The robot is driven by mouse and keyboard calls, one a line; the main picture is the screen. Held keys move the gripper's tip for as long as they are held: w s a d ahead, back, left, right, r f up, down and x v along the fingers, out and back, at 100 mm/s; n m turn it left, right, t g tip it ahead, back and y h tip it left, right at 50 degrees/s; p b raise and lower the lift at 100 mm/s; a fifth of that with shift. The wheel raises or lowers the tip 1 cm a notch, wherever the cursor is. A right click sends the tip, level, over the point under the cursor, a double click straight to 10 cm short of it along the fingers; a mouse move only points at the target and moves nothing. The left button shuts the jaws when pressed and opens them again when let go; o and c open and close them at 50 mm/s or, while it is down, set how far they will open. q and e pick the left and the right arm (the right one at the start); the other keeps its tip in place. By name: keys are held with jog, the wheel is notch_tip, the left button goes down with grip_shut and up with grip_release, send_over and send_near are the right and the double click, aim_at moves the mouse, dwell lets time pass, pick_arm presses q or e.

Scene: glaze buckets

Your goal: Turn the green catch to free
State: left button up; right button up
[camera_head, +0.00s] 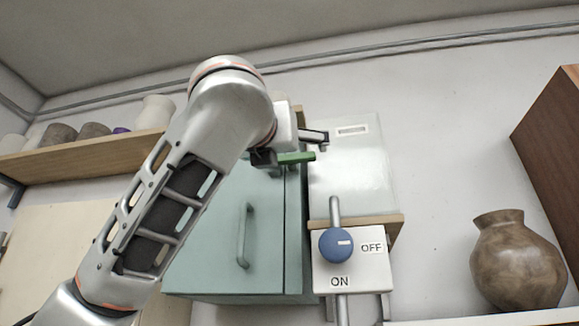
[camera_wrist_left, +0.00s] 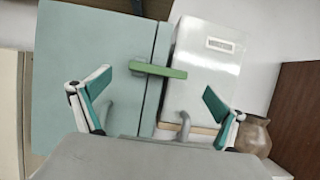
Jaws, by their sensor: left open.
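The green catch (camera_head: 297,158) is a short bar on the right edge of the teal cabinet (camera_head: 226,225). In the left wrist view the green catch (camera_wrist_left: 160,70) lies nearly level, spanning the cabinet's edge towards the pale box. My left gripper (camera_head: 292,147) is open and empty close to the catch. In the wrist view its fingers (camera_wrist_left: 157,82) are spread to either side of the catch, with no visible contact. The gripper and wrist hide the catch's left part in the head view. My right gripper is not seen.
A pale glossy box (camera_head: 350,175) stands right of the cabinet. Below it is a switch box (camera_head: 375,272) with a blue knob (camera_head: 336,246), marked ON and OFF. A brown vase (camera_head: 517,262) stands at the right. A wooden shelf (camera_head: 90,158) with pots is at the left.

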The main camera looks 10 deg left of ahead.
aim_at(289, 156)
pick_arm(q)
jog(key=p+x, duration=0.2)
jog(key=x, duration=0.3)
jog(key=shift+w+a, duration=0.1)
jog(key=shift+w, duration=0.05)
jog(key=shift+w+r, duration=0.15)
jog(key=shift+w, duration=0.3)
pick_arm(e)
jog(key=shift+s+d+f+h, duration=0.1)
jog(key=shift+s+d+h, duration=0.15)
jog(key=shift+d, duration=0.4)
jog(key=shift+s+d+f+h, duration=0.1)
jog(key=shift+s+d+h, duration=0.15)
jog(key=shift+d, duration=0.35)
pick_arm(q)
jog(key=c, duration=1.1)
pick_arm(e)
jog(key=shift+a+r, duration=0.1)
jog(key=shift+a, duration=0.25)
